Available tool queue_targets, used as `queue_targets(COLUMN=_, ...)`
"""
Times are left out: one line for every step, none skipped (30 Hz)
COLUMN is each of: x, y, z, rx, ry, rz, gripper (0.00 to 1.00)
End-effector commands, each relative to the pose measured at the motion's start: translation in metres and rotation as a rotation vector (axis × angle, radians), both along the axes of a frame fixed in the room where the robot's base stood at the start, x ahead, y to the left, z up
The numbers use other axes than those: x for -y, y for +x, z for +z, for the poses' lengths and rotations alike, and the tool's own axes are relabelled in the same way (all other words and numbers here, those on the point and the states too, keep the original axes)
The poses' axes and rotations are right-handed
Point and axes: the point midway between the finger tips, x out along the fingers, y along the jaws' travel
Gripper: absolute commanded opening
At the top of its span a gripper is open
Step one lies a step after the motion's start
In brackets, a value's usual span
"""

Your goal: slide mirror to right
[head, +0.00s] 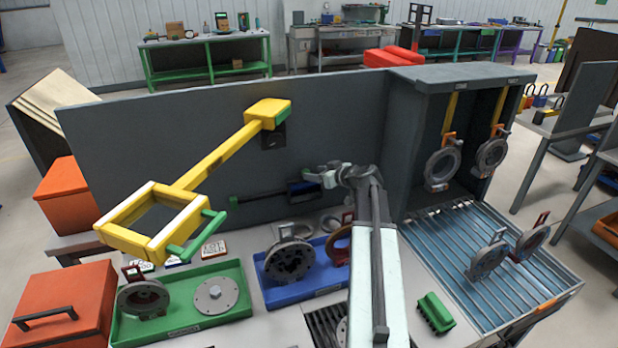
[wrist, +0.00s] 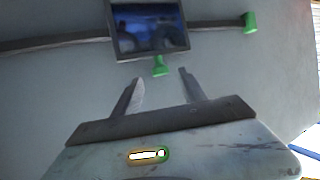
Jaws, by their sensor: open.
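The mirror (wrist: 148,28) is a dark-framed square panel with a bluish reflection, mounted on a dark rail (wrist: 60,42) on the grey wall. A green knob (wrist: 158,66) sticks out from its lower edge in the wrist view. My gripper (wrist: 162,84) is open and empty, its two fingers pointing at the mirror, with the knob just beyond and between the fingertips. I cannot tell whether they touch it. In the head view the mirror (head: 300,188) is small and partly hidden by my gripper (head: 326,178). A green end piece (wrist: 250,22) marks one rail end.
A yellow arm with a square frame (head: 150,193) juts from the wall at the left. Below stand a green tray (head: 240,302) and a blue tray (head: 270,292) with round metal parts. A grey hook cabinet (head: 455,76) stands at the right, with a green block (head: 436,312) in front.

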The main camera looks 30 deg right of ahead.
Motion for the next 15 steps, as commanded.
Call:
queue_targets(x=0.0, y=0.011, z=-0.008, rx=0.0, ry=0.001, rz=0.002, gripper=0.5)
queue_targets(x=-0.001, y=0.016, z=-0.01, rx=-0.001, ry=0.001, rz=0.002, gripper=0.5)
queue_targets(x=-0.002, y=0.022, z=-0.012, rx=-0.001, ry=0.0, rz=0.003, gripper=0.5)
queue_targets(x=-0.003, y=0.025, z=-0.013, rx=-0.001, ry=0.0, rz=0.002, gripper=0.5)
queue_targets(x=-0.003, y=0.027, z=-0.013, rx=-0.001, ry=0.0, rz=0.001, gripper=0.5)
queue_targets(x=-0.004, y=0.029, z=-0.014, rx=0.0, ry=0.0, rz=0.001, gripper=0.5)
queue_targets(x=-0.004, y=0.03, z=-0.014, rx=0.0, ry=0.0, rz=0.001, gripper=0.5)
queue_targets(x=-0.004, y=0.03, z=-0.013, rx=0.0, ry=0.0, rz=0.001, gripper=0.5)
queue_targets(x=-0.005, y=0.03, z=-0.013, rx=0.0, ry=0.0, rz=0.001, gripper=0.5)
queue_targets(x=-0.005, y=0.03, z=-0.013, rx=-0.001, ry=0.0, rz=0.001, gripper=0.5)
queue_targets(x=-0.005, y=0.03, z=-0.012, rx=-0.001, ry=0.0, rz=0.001, gripper=0.5)
queue_targets(x=-0.005, y=0.03, z=-0.012, rx=-0.001, ry=0.0, rz=0.001, gripper=0.5)
queue_targets(x=-0.005, y=0.03, z=-0.012, rx=-0.001, ry=0.0, rz=0.001, gripper=0.47)
queue_targets(x=-0.005, y=0.03, z=-0.012, rx=-0.001, ry=0.0, rz=0.001, gripper=0.38)
queue_targets(x=-0.005, y=0.03, z=-0.012, rx=-0.001, ry=0.001, rz=0.002, gripper=0.27)
